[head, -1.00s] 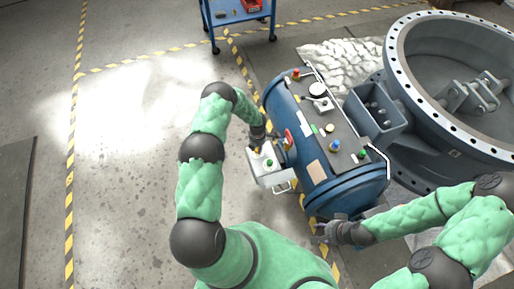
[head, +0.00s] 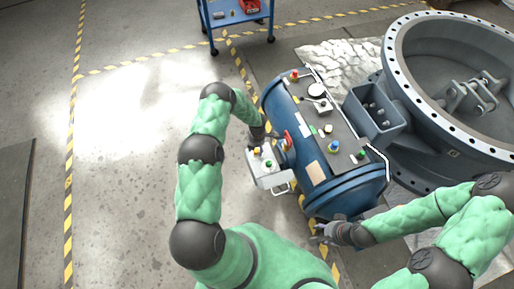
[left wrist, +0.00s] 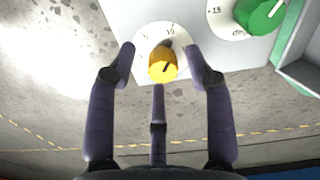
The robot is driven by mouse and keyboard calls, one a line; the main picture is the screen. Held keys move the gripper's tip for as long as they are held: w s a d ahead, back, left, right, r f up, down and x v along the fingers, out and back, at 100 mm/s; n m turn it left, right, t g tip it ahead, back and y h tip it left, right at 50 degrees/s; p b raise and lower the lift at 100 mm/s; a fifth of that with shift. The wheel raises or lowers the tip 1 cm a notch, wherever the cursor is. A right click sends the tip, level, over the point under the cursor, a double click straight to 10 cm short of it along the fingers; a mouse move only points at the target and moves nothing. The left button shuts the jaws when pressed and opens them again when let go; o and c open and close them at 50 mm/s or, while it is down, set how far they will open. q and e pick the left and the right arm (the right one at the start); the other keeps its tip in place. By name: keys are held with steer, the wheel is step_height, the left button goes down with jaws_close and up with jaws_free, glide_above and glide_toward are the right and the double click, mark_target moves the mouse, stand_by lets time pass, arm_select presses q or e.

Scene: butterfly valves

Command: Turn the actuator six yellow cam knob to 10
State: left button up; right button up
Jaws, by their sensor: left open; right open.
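The yellow cam knob (left wrist: 163,66) stands on a round white dial (left wrist: 150,34) on a pale panel, with a 10 near the dial's top. Its short dark mark tilts up and right; the exact reading is unclear. The knob also shows small in the head view (head: 257,150), on a white box (head: 266,178) beside the blue cylinder. My left gripper (left wrist: 160,52) is open, its fingers around the knob with gaps at both sides. My right gripper (head: 325,229) is open near the cylinder's lower end, apart from the box.
A green knob (left wrist: 262,14) on its own dial is close at the right of the left wrist view. The blue cylinder (head: 345,190) and large grey valve ring (head: 395,45) stand to the right. The floor left of my left arm is clear.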

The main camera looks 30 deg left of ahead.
mark_target(256, 150)
arm_select(q)
step_height(256, 150, up, 12)
stand_by(0.5)
steer(key=shift+w+f, duration=0.1)
steer(key=shift+m, duration=0.5)
steer(key=f, duration=0.4)
steer(key=f+b, duration=0.1)
steer(key=f, duration=0.7)
steer(key=shift+s+a+f, duration=0.1)
steer(key=shift+s, duration=0.2)
jaws_close()
